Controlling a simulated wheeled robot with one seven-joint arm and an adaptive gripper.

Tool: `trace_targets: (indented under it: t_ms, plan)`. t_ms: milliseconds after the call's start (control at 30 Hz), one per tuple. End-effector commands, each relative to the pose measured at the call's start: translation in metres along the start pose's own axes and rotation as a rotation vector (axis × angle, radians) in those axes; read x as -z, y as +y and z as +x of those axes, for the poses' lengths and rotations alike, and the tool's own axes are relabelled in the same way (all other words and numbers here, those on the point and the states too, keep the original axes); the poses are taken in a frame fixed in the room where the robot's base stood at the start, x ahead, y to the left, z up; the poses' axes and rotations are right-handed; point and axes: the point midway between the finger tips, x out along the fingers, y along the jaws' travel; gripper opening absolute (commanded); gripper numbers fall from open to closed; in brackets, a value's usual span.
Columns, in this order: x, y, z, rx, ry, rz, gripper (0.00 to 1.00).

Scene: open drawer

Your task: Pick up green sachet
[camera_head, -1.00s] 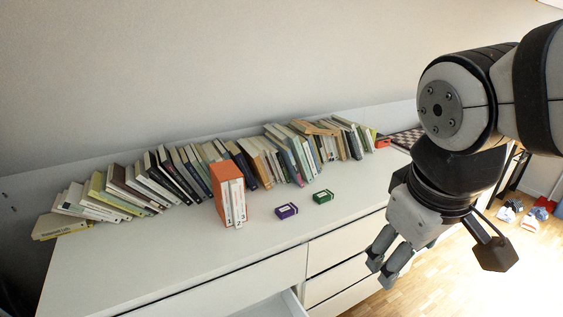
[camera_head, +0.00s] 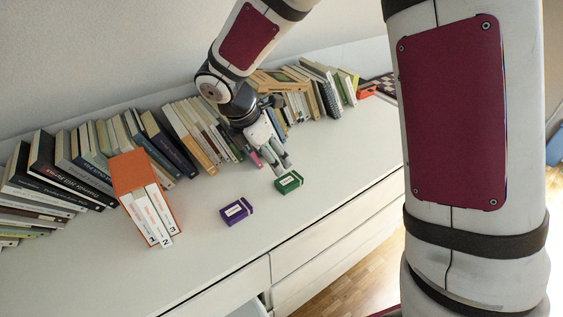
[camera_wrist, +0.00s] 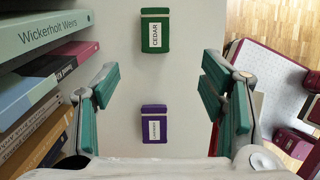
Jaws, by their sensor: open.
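The green sachet (camera_head: 289,182) is a small green box with a white label, lying on the white dresser top. It also shows in the wrist view (camera_wrist: 155,30), top centre, with its label reading CEDAR. My gripper (camera_head: 281,165) is open and empty, just behind and above the green sachet in the head view. In the wrist view my gripper (camera_wrist: 158,82) has its fingers spread wide, and the green sachet lies beyond the fingertips. I cannot tell the exact height gap.
A purple box (camera_head: 236,212) lies to the left of the green one; in the wrist view it appears between my fingers. A row of books (camera_head: 185,135) lines the back close to my gripper. An orange binder case (camera_head: 129,172) stands left.

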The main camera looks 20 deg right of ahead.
Motion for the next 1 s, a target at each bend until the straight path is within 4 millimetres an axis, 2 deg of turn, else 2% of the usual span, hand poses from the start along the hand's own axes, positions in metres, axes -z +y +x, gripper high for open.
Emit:
trace_targets:
  t_ms: [167,400,533,767,1000]
  plan:
    - [0.002,0.002,0.021,0.003,0.001,-0.017,0.65]
    - [0.002,0.002,0.066,0.003,0.001,-0.015,0.65]
    - [0.001,0.002,0.082,0.001,0.000,-0.013,0.65]
    - [0.000,0.003,0.096,0.001,0.001,-0.012,0.65]
    - [-0.002,0.006,0.130,0.002,0.001,-0.012,0.65]
